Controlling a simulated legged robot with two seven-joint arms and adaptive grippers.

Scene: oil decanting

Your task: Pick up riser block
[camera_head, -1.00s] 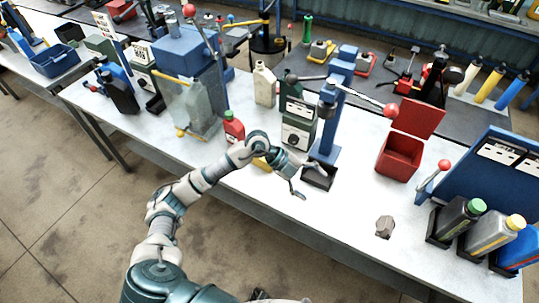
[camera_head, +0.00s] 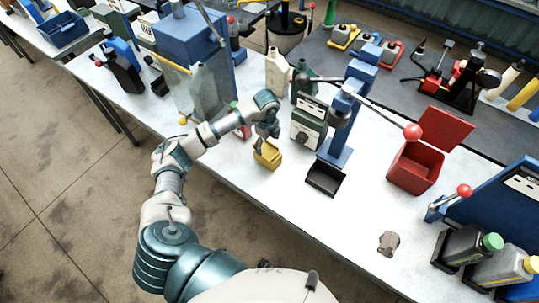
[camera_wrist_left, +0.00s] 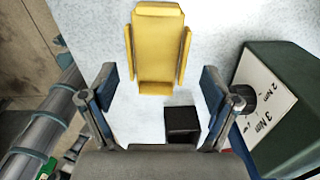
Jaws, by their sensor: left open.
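A yellow block with raised side pieces, which looks like the riser block (camera_head: 267,155), sits on the white bench near its front edge. In the left wrist view the yellow block (camera_wrist_left: 158,48) lies ahead of the fingers, centred between them. My left gripper (camera_head: 266,137) is just above the block in the head view. In the wrist view the left gripper (camera_wrist_left: 157,85) has its fingers spread on either side with nothing between them. A small black block (camera_wrist_left: 182,124) shows below, nearer the palm. My right gripper is not in view.
A green torque device with a dial (camera_head: 307,128) stands close right of the block. A red open box (camera_head: 413,168) stands further right. The front middle of the bench is mostly clear.

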